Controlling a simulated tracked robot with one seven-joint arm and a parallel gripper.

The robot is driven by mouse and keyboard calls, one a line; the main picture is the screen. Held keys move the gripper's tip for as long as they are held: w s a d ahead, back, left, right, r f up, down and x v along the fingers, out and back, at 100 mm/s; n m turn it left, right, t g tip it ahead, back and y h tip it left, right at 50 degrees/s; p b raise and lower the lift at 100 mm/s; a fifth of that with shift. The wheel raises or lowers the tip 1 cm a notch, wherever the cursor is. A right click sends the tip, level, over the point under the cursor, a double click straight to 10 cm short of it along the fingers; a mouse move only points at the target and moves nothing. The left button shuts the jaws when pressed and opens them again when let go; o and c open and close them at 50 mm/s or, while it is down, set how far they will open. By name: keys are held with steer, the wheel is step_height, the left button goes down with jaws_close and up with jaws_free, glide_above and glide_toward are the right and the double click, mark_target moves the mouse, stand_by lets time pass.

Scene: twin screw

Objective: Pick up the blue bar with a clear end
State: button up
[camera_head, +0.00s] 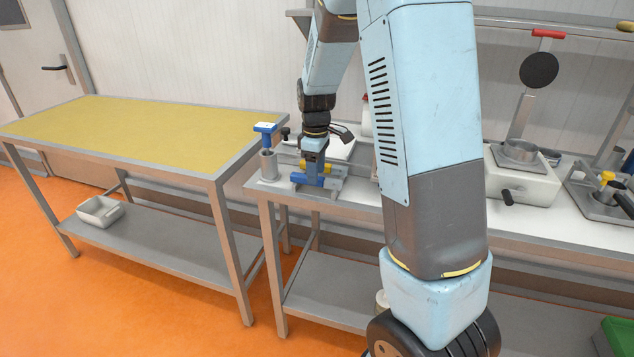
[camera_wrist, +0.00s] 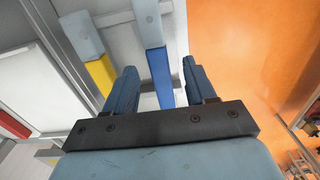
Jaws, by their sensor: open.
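The blue bar (camera_wrist: 159,76) lies on the metal-edged bench in the wrist view, with a pale grey-blue end (camera_wrist: 147,22) pointing away from me. My gripper (camera_wrist: 160,68) is open, one finger on each side of the blue bar, with gaps visible on both sides. Whether the fingertips reach down to the bar's height is unclear. A yellow bar (camera_wrist: 102,73) with a similar pale end lies to the left, outside the left finger. In the head view my gripper (camera_head: 313,164) points down over the bars at the bench's left end, hiding part of them.
A metal cup (camera_head: 268,165) with a blue-handled tool (camera_head: 265,128) stands just left of the bars. A yellow-topped table (camera_head: 130,128) stands further left. A white block with a metal ring (camera_head: 522,180) is at the right. Orange floor lies beyond the bench edge.

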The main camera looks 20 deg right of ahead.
steer(key=shift+f, duration=1.05)
steer(key=shift+c, duration=0.4)
jaws_close()
